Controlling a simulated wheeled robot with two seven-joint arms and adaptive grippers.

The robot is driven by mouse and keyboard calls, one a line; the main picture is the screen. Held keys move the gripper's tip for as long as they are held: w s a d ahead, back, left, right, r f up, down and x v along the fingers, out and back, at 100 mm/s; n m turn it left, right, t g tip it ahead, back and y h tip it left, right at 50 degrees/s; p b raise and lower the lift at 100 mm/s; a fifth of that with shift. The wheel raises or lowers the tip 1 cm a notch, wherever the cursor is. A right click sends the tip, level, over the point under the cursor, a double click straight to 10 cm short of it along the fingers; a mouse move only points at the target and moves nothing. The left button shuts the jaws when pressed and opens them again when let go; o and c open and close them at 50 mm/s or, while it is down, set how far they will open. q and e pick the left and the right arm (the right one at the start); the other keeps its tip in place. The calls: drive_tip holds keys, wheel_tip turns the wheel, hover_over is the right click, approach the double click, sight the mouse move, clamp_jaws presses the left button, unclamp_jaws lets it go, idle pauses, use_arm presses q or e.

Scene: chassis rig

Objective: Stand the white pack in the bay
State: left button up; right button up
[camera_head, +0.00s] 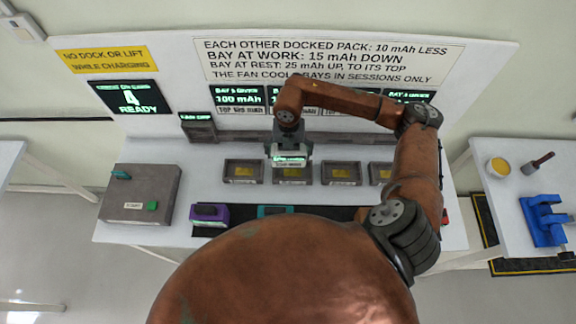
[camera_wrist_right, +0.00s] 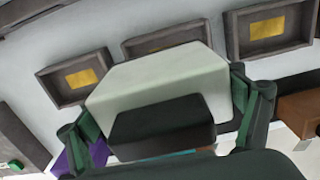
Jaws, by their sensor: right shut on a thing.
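The white pack (camera_head: 290,160) hangs in my right gripper (camera_head: 289,152), which is shut on it. In the right wrist view, the pack (camera_wrist_right: 160,75) is a pale block with a dark handle (camera_wrist_right: 160,125) between the two fingers (camera_wrist_right: 165,120). Several grey bays with yellow floor plates stand in a row; the leftmost bay (camera_head: 243,171) is clear in the head view. The pack is above the second bay from the left (camera_head: 292,174) and partly hides it; it looks apart from the bay. My left gripper is not in view.
A purple pack (camera_head: 209,214) and a teal one (camera_head: 274,211) lie on a black strip in front of the bays. A grey box with a green button (camera_head: 152,205) stands left. Green screens and a rules sign (camera_head: 325,60) are behind. A side table (camera_head: 510,205) stands right.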

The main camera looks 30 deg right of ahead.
sight(293, 159)
drive_tip(key=f, duration=0.1)
drive_tip(key=d+f, duration=0.1)
drive_tip(key=s+f, duration=0.1)
drive_tip(key=shift+d+f, duration=0.15)
drive_tip(key=shift+d, duration=0.05)
wheel_tip(293, 159, down, 4)
drive_tip(key=shift+r+p, duration=0.25)
drive_tip(key=shift+p, duration=0.2)
drive_tip(key=shift+w+f, duration=0.1)
drive_tip(key=shift+f, duration=0.45)
drive_tip(key=shift+a, duration=0.1)
drive_tip(key=o, duration=1.5)
drive_tip(key=shift+f, duration=0.15)
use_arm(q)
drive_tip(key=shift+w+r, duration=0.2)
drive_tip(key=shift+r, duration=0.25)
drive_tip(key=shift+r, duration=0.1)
